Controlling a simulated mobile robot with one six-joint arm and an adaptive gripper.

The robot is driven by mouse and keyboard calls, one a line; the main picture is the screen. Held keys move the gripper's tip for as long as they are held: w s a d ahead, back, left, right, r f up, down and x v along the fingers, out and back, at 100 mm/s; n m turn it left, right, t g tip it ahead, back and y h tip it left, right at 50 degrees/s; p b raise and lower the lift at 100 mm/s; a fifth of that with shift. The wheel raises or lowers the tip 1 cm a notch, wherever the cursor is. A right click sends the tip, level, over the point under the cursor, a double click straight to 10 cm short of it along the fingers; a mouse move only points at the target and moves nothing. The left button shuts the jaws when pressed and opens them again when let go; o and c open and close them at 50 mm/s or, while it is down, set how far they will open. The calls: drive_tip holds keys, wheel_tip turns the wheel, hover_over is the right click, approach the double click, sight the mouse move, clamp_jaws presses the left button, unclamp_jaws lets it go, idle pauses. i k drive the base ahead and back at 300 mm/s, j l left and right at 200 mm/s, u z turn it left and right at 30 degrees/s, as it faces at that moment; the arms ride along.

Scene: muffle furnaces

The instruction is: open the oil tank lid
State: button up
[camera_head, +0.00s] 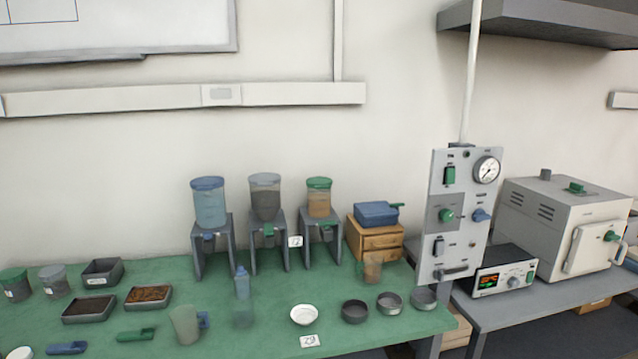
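Three lidded clear containers stand on dark grey stands at the back of the green table. The left container (210,206) holds bluish contents under a blue lid (207,183). The middle container (265,202) holds dark contents under a grey lid (265,178). The right container (318,204) holds orange-brown contents under a green lid (319,183). All three lids sit on their containers. No readable label shows which one is the oil tank. My gripper is not in view.
A blue box (376,213) sits on a wooden drawer unit (375,242) right of the stands. A small bottle (242,283), cups, trays and bowls occupy the green table (150,258). A grey control panel (461,215) and a furnace (550,220) stand to the right.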

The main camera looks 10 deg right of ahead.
sight(316, 182)
drive_tip(key=i+z, duration=0.2)
drive_tip(key=i, duration=0.25)
drive_tip(key=i+j+z, duration=0.2)
drive_tip(key=i, duration=0.25)
drive_tip(key=i+j+z, duration=0.15)
drive_tip(key=i, duration=0.25)
drive_tip(key=i+j+z, duration=0.2)
drive_tip(key=i, duration=0.25)
